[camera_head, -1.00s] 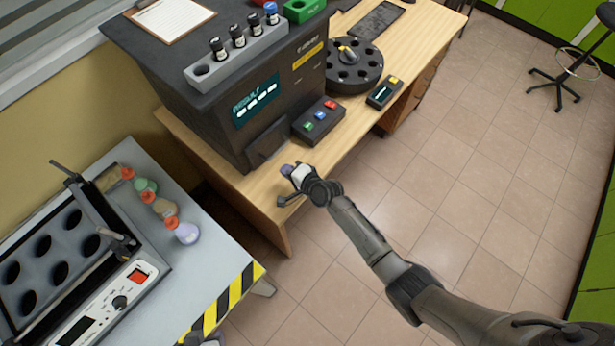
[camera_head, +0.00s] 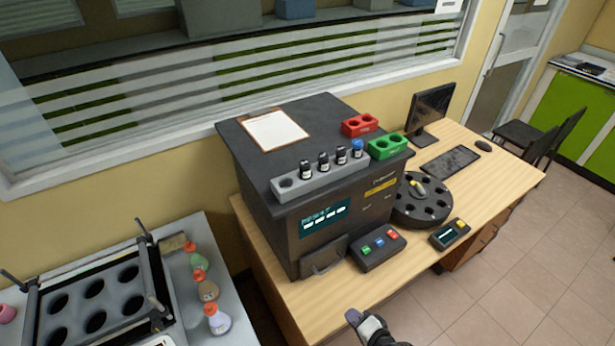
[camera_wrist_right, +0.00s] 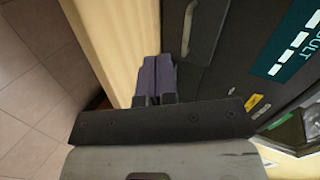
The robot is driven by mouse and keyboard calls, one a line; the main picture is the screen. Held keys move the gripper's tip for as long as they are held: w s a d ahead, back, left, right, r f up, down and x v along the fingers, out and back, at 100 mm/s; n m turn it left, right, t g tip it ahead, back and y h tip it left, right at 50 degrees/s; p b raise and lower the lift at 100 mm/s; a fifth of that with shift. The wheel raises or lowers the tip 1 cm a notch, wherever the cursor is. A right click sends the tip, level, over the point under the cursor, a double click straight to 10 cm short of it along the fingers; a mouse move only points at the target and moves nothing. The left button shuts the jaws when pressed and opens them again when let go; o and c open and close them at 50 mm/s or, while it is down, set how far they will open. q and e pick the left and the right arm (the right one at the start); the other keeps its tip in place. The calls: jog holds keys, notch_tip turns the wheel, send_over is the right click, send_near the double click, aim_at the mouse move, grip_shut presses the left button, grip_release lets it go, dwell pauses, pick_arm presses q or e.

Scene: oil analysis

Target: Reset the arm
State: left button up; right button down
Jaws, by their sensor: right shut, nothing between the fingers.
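My right gripper (camera_head: 354,317) shows at the bottom edge of the head view, over the front edge of the wooden desk (camera_head: 320,312). In the right wrist view its purple-grey fingertips (camera_wrist_right: 156,76) are together with nothing between them. They are in front of the dark analyser, beside its handle. The dark analyser (camera_head: 270,240) stands on the desk, behind my right gripper. My left gripper is not in view.
On the analyser are a grey vial rack (camera_head: 330,176), a clipboard (camera_head: 274,130), a red holder (camera_head: 362,126) and a green holder (camera_head: 388,148). A button box (camera_head: 378,250) and black carousel (camera_head: 420,208) stand right. Flasks (camera_head: 218,320) stand at left.

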jog(key=s+d+r+n+g+h, duration=0.35)
jog(key=s+r+n, duration=0.25)
jog(key=s, duration=0.3)
jog(key=s+d+r+n+g+h, duration=0.2)
jog(key=s+d+r+n+h, duration=0.25)
jog(key=s, duration=0.45)
jog(key=s+f+n+g+y+p, duration=0.1)
jog(key=s+f+n+g+y, duration=0.15)
jog(key=s, duration=0.85)
notch_tip(320, 180, up, 27)
jog(key=p, duration=2.7)
jog(key=shift+w+a+m+h+p, duration=0.3)
jog(key=shift+w+a+m+h, duration=0.1)
jog(key=shift+w+a+h, duration=0.05)
